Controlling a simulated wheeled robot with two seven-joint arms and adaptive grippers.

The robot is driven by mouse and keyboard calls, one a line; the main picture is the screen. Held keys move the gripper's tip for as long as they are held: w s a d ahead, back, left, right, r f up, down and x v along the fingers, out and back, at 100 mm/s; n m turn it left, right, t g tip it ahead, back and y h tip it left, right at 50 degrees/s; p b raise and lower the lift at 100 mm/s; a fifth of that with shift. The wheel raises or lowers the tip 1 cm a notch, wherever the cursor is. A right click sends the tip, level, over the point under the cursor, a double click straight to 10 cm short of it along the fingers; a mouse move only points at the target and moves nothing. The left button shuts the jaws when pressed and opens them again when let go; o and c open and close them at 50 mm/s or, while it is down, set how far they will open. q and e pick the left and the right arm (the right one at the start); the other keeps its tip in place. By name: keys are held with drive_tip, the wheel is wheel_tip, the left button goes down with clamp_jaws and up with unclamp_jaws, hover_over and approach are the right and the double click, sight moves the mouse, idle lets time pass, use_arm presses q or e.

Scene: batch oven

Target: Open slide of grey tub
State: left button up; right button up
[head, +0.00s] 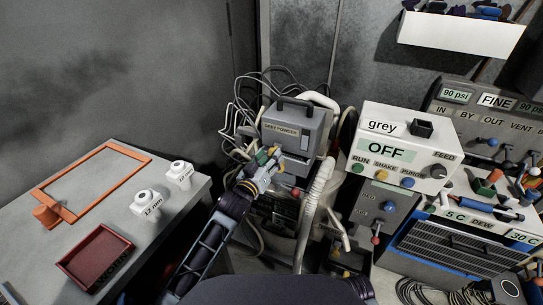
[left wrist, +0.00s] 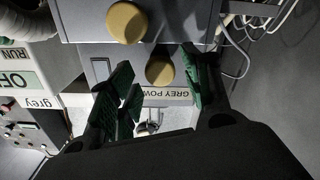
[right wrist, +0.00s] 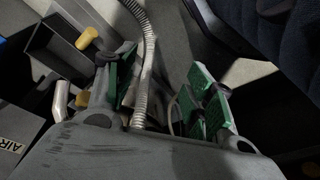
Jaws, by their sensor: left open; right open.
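The grey tub (head: 293,122) is a grey box with a dark top handle and a "GREY POWDER" label, standing at the centre of the head view. My left gripper (head: 266,160) is at its lower front left. In the left wrist view the label shows upside down, with one yellow knob (left wrist: 160,70) between the open green fingers of my left gripper (left wrist: 160,84) and another yellow knob (left wrist: 126,22) beyond. The fingers do not visibly touch the knob. Which knob belongs to the slide is unclear. My right gripper (right wrist: 163,90) is open, seen only in the right wrist view.
A white control box (head: 400,150) reading "grey" and "OFF" stands right of the tub. A ribbed hose (head: 318,190) hangs beside it, and cables crowd its left. The table (head: 110,260) at left holds a red tray (head: 96,258) and an orange frame. A hose (right wrist: 148,60) passes between my right fingers.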

use_arm(q)
drive_tip(key=shift+x, duration=1)
clamp_jaws()
